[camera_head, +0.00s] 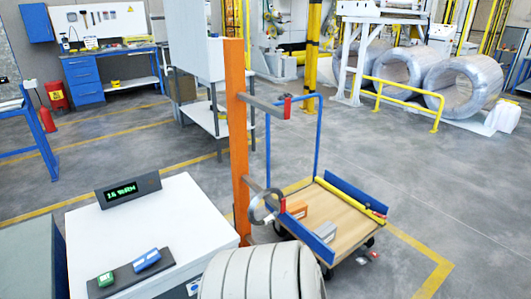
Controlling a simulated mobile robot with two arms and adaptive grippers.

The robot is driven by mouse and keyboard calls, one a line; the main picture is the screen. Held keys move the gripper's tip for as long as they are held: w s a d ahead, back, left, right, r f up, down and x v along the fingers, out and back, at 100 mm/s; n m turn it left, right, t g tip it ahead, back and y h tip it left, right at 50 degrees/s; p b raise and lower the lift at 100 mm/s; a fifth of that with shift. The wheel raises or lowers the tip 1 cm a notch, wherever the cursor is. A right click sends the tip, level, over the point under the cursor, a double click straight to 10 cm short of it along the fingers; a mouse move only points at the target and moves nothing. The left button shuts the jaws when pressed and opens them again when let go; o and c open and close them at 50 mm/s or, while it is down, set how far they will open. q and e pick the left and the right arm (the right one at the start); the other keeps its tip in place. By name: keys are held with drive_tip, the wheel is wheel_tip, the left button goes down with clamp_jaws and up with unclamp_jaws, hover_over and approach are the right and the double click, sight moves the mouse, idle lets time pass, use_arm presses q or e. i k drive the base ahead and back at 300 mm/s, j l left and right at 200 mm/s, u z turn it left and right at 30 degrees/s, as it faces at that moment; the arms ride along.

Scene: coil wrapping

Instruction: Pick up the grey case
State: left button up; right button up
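A small grey case (325,230) sits on the wooden deck of a cart (345,212), at the near side behind the cart's blue end panel. The panel hides its lower part. An orange case (297,209) lies just left of it on the same deck. Neither of my grippers is in view.
An orange post (238,140) with grey arms and a ring (265,206) stands left of the cart. A ribbed pale coil (262,277) is at the bottom centre. A white table (150,220) holds a display and small devices. Open floor (430,190) lies right of the cart.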

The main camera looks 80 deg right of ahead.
sight(327, 231)
drive_tip(key=z, duration=3.3)
drive_tip(key=i+l+u, duration=0.1)
drive_tip(key=u, duration=0.3)
drive_tip(key=i+l+u, duration=0.15)
drive_tip(key=u, duration=0.25)
drive_tip(key=l+u, duration=0.2)
drive_tip(key=u, duration=0.2)
drive_tip(key=i+l+u, duration=0.15)
drive_tip(key=u, duration=0.25)
drive_tip(key=l+u, duration=0.25)
drive_tip(key=u, duration=0.15)
drive_tip(key=l+u, duration=0.15)
drive_tip(key=l, duration=0.4)
drive_tip(key=l+u, duration=0.15)
drive_tip(key=l, duration=0.35)
drive_tip(key=k+l+u, duration=0.2)
drive_tip(key=l, duration=0.35)
drive_tip(key=l+u, duration=0.15)
drive_tip(key=l, duration=0.35)
drive_tip(key=k+l+u, duration=0.15)
drive_tip(key=l, duration=0.35)
